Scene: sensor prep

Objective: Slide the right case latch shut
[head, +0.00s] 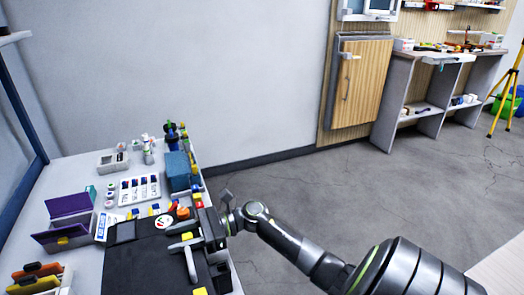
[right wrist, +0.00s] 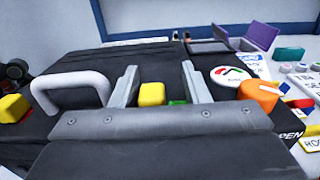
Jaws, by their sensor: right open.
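A black case (head: 140,262) lies on the table, its pale grey handle (right wrist: 70,90) on the near edge. A yellow latch block (right wrist: 152,93) sits on the case, with a bit of green beside it. A second yellow block (right wrist: 12,107) is beyond the handle, at the left. My right gripper (right wrist: 160,85) is open, its two grey fingers on either side of the first yellow block, with visible gaps. In the head view my right gripper (head: 176,237) reaches over the case from the right. Whether the latch is shut I cannot tell. My left gripper is not in view.
An orange piece (right wrist: 260,92) is close to the right finger. A round red-and-green dial (head: 163,222), a purple open case (head: 68,205), a white tray (head: 140,188) and a blue box (head: 177,170) crowd the table (head: 65,170). Floor to the right is clear.

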